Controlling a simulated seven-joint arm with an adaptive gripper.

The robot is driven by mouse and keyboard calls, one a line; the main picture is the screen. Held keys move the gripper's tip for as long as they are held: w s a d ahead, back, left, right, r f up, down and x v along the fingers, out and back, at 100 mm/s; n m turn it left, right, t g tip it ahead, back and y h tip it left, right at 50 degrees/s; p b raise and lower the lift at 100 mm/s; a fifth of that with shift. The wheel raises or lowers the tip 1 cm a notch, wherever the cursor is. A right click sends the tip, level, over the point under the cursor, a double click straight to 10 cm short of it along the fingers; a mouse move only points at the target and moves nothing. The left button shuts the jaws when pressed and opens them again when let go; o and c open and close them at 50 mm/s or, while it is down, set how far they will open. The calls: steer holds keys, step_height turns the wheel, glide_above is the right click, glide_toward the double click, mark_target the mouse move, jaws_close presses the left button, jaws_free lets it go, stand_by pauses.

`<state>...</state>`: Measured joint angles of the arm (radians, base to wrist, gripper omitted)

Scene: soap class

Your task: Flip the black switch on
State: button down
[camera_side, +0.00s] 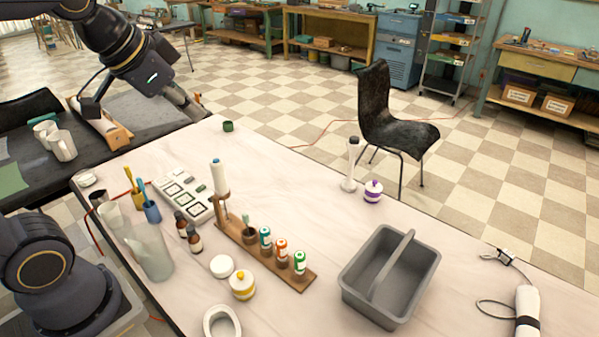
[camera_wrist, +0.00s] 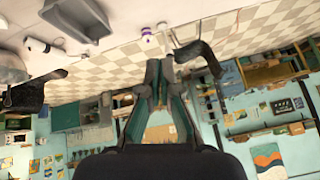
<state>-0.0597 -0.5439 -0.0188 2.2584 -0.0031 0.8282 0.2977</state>
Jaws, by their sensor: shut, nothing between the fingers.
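My gripper (camera_side: 200,112) is raised over the far left end of the white table in the side view. In the wrist view its fingers (camera_wrist: 160,64) are together with nothing between them. No black switch can be made out for certain. A small dark piece (camera_side: 505,257) sits on a cord at the table's right side, far from my gripper; it is too small to tell whether it is a switch or how it is set. A white cylinder with a black band (camera_side: 527,310) lies near it, and shows in the wrist view (camera_wrist: 38,45).
A grey caddy (camera_side: 352,292) with a handle stands at the table's right. A wooden rack (camera_side: 232,232) with several small bottles, a light panel with squares (camera_side: 183,193) and jars crowd the left and middle. A black chair (camera_side: 385,110) stands beyond the table.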

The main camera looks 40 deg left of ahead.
steer(key=w+a+f+g, duration=0.1)
steer(key=w+a+f, duration=0.3)
steer(key=w+a, duration=0.35)
steer(key=w+a+f+g, duration=0.1)
steer(key=w+a+f, duration=0.4)
steer(key=w+a, duration=0.3)
steer(key=s+a+f+n+g, duration=0.1)
steer(key=a+f, duration=0.4)
steer(key=f, duration=0.4)
steer(key=a+f+n+g, duration=0.2)
steer(key=a+f, duration=0.4)
steer(key=f, duration=0.3)
steer(key=shift+s+f, duration=0.3)
steer(key=shift+s, duration=0.1)
steer(key=f, duration=0.4)
steer(key=w+f, duration=0.1)
steer(key=f, duration=0.9)
steer(key=shift+w, duration=0.4)
